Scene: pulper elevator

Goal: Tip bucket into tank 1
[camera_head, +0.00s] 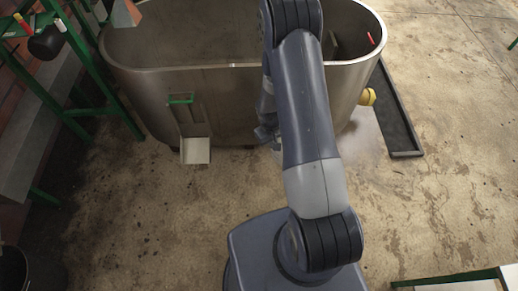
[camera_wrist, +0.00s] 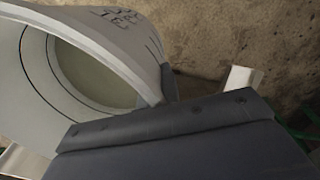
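A large oval steel tank (camera_head: 225,95) stands at the top of the head view, partly covered by my arm. No number on it is readable. In the wrist view a white bucket (camera_wrist: 125,28), with dark markings outside and rings inside, fills the upper left. Its mouth faces the camera side and pale greenish contents (camera_wrist: 85,75) show inside. My gripper (camera_wrist: 168,95) has a dark finger at the bucket's rim and appears shut on it. In the head view my gripper (camera_head: 266,133) is mostly hidden behind my arm, low in front of the tank's near wall.
A pale chute (camera_head: 195,150) with a green handle (camera_head: 181,99) is on the tank's near wall. A yellow knob (camera_head: 368,97) sticks out on the right, beside a black floor tray (camera_head: 400,125). A green frame (camera_head: 85,60) stands left. The floor in front is mostly clear.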

